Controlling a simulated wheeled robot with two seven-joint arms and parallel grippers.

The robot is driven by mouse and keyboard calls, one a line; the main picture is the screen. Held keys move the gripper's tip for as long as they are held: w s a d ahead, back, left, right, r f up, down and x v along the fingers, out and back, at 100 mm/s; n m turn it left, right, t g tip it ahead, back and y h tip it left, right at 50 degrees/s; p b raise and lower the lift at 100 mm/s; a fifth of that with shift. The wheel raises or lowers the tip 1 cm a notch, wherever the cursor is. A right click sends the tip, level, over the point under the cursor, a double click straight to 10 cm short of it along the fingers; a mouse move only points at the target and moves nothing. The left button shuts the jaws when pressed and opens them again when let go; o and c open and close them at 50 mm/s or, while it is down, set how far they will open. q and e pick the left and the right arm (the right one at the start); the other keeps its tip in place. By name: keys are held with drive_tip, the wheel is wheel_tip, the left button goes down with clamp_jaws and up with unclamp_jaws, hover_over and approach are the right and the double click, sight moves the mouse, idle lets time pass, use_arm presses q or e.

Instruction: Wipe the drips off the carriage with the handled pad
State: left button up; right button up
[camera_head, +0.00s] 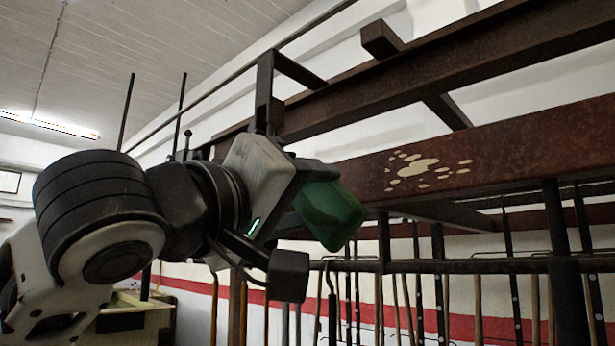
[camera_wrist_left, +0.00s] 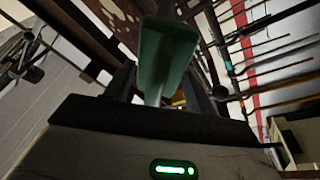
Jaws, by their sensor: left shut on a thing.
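The carriage (camera_head: 515,155) is a long reddish-brown beam crossing the right of the head view. Cream drips (camera_head: 418,169), one large blotch and several small spots, mark its face. My left gripper (camera_head: 290,215) is shut on the handle of the green pad (camera_head: 330,214). The pad is left of and slightly below the drips, apart from them in the picture; contact with the beam cannot be told. In the wrist view the pad (camera_wrist_left: 168,48) rises from between the dark fingers, with drips (camera_wrist_left: 122,12) beyond it. The handle is mostly hidden in the head view. My right gripper is out of view.
A rusty upper rail (camera_head: 450,60) with short cross-pieces runs above the carriage. A dark post (camera_head: 265,95) stands close behind my left wrist. Below, a dark bar (camera_head: 450,266) and several hanging rods fill the space before a white wall with a red stripe.

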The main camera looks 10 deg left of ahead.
sight(344, 185)
use_arm(q)
drive_tip(key=shift+h, duration=0.5)
drive_tip(key=s+r, duration=0.1)
drive_tip(key=r, duration=0.1)
drive_tip(key=s+d+r, duration=0.1)
drive_tip(key=s+r, duration=0.1)
drive_tip(key=shift+s, duration=0.1)
drive_tip(key=shift+w+d+p, duration=0.25)
drive_tip(key=shift+w+p, duration=0.1)
drive_tip(key=shift+w, duration=0.05)
drive_tip(key=w+d, duration=0.1)
drive_tip(key=w+d+p, duration=0.1)
drive_tip(key=w, duration=0.1)
drive_tip(key=shift+w+d+p, duration=0.35)
drive_tip(key=shift+w+d, duration=0.1)
drive_tip(key=shift+w, duration=0.05)
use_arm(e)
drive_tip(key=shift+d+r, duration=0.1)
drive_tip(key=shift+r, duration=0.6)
use_arm(q)
drive_tip(key=shift+w+d, duration=0.1)
drive_tip(key=shift+w, duration=0.1)
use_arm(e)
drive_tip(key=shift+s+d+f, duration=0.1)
use_arm(q)
drive_tip(key=shift+w+d, duration=0.45)
drive_tip(key=shift+w, duration=0.1)
